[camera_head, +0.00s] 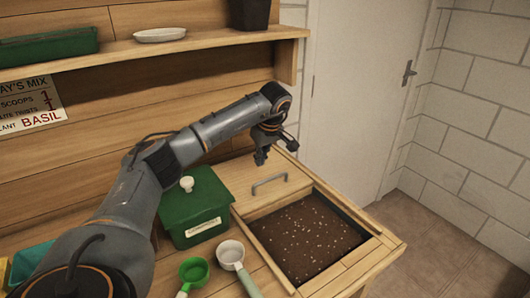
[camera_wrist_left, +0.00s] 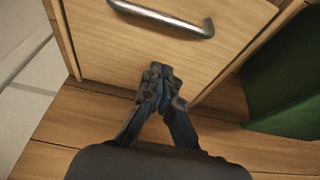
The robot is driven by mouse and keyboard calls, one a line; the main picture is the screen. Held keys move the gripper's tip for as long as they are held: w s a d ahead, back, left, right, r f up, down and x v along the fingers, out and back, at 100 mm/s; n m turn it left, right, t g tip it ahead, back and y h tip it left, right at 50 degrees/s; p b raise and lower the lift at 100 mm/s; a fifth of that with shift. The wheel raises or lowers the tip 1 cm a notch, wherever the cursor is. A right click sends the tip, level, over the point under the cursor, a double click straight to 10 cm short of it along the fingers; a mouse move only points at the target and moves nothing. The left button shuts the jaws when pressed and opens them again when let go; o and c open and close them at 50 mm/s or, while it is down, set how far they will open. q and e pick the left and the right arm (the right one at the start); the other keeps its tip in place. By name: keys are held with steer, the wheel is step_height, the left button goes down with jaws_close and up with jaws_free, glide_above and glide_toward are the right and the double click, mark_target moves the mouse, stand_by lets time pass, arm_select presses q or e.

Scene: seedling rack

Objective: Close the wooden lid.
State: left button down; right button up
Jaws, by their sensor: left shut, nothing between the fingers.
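The wooden lid (camera_head: 238,178) lies flat at the back of the soil bin (camera_head: 386,241), behind the opening, and the dark speckled soil (camera_head: 305,238) is uncovered. A grey metal bar handle (camera_head: 269,181) stands on the lid near the opening. My left gripper (camera_head: 261,159) is shut and empty, at the lid's rear edge, behind the handle. In the left wrist view the closed fingertips (camera_wrist_left: 160,72) are at the lid's (camera_wrist_left: 105,50) rear edge, apart from the handle (camera_wrist_left: 165,18). I cannot tell whether they touch the lid. My right gripper is not in view.
A green lidded box (camera_head: 195,208) stands left of the bin. A green scoop (camera_head: 193,272) and a white scoop (camera_head: 231,252) lie in front of it. A shelf (camera_head: 150,48) with a green tray (camera_head: 48,46), a white dish (camera_head: 160,34) and a dark pot (camera_head: 250,14) hangs above.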

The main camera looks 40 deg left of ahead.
mark_target(265, 187)
arm_select(q)
steer(key=x, duration=0.5)
steer(key=shift+d+p, duration=0.25)
steer(key=shift+p, duration=0.1)
steer(key=d, duration=0.3)
steer(key=shift+s+r+p, duration=0.4)
steer(key=shift+d, duration=0.15)
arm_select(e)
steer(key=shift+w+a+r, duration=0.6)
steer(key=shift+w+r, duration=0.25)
